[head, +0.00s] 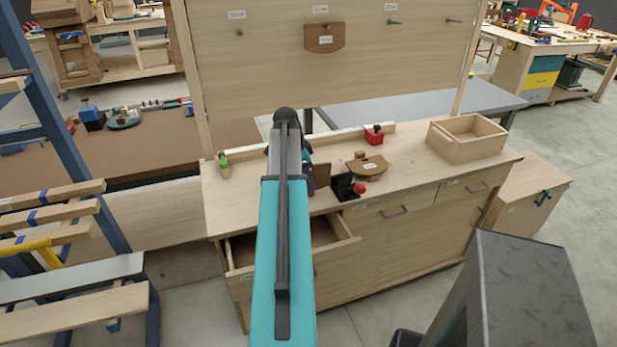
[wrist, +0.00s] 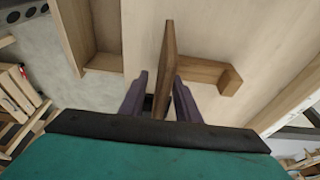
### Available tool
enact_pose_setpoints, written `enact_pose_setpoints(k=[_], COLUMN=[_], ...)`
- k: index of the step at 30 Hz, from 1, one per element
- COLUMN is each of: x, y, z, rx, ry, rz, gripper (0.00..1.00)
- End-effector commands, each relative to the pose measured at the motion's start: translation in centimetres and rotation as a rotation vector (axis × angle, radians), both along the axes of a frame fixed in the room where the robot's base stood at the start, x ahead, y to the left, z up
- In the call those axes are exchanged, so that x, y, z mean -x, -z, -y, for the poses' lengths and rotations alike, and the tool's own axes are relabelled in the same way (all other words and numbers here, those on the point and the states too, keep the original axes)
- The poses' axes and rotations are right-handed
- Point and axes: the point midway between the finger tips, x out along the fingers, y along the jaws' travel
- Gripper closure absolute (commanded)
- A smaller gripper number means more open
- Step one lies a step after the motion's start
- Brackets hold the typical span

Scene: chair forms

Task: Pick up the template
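A thin brown wooden template (wrist: 168,62) stands on edge between the two purple fingers of my gripper (wrist: 160,92) in the wrist view. The fingers are apart. A gap shows on the left side of the board; the right finger is very close to it, and I cannot tell whether they touch. In the head view my gripper (head: 309,178) is over the workbench's left half, partly hidden by my arm, with the brown board (head: 321,174) just right of it. Another brown template with a rounded edge (head: 372,168) lies on the bench, and a similar one (head: 325,37) hangs on the back panel.
A black fixture with a red knob (head: 346,187) stands close right of my gripper. A drawer (head: 335,240) is open below the bench's left front. A green-topped item (head: 224,166) stands at left.

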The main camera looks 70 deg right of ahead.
Motion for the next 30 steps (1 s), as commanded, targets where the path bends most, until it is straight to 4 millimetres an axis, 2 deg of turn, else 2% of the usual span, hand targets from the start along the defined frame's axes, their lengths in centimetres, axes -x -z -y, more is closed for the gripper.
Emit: enact_pose_setpoints(k=[6,21,22,27,30], x=[0.19,0.24,0.24,0.26,0.27], y=[0.82,0.81,0.80,0.79,0.80], z=[0.11,0.14,0.14,0.15,0.15], rx=[-0.001,-0.001,-0.001,-0.001,0.000], ry=[0.000,0.001,0.001,0.001,0.002], rz=[0.000,0.000,0.000,0.000,0.000], gripper=[0.70,0.70,0.72,1.00,1.00])
